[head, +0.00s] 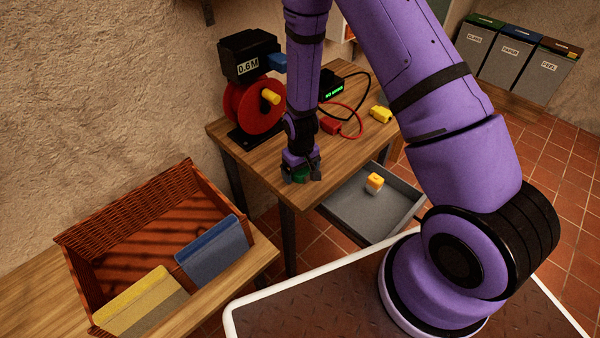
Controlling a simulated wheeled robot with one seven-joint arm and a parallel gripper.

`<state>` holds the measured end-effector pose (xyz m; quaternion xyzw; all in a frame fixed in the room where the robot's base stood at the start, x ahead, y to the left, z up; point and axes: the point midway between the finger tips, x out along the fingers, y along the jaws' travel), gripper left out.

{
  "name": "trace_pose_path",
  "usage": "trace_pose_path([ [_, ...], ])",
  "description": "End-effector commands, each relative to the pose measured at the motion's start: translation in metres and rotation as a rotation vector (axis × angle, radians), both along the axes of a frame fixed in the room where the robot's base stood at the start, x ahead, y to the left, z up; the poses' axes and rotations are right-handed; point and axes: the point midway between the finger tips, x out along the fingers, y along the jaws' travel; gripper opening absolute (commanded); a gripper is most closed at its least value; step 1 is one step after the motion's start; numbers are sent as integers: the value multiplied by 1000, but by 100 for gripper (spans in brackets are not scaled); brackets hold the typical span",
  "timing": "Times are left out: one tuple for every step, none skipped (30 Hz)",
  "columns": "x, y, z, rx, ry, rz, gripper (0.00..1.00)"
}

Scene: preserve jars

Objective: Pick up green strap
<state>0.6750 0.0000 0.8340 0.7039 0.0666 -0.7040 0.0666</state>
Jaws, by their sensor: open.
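A small green thing, likely the green strap (300,175), shows at the tip of my gripper (301,173), near the front corner of the wooden table (262,165). My gripper points down and is open, with its dark fingers beside the green thing. Most of the strap is hidden by the gripper, and I cannot tell whether the fingers touch it.
An open grey drawer (345,216) holds an orange and white object (374,183). A wicker basket (75,262) is at left.

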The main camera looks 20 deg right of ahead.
Motion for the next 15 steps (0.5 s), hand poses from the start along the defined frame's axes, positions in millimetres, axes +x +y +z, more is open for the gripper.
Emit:
trace_pose_path([
  [0, 0, -1, 0, 0, 0, 92],
  [0, 0, -2, 0, -1, 0, 92],
  [0, 0, -2, 0, -1, 0, 92],
  [0, 0, -2, 0, -1, 0, 92],
  [0, 0, -1, 0, -1, 0, 92],
  [0, 0, -1, 0, -1, 0, 92],
  [0, 0, -1, 0, -1, 0, 92],
  [0, 0, -1, 0, -1, -1, 87],
  [0, 0, -1, 0, 0, -1, 78],
  [0, 0, -1, 0, 0, -1, 71],
  [0, 0, -1, 0, 0, -1, 64],
  [0, 0, -1, 0, 0, -1, 55],
  [0, 0, -1, 0, 0, -1, 48],
  [0, 0, -1, 0, 0, -1, 41],
  [0, 0, -1, 0, 0, -1, 37],
])
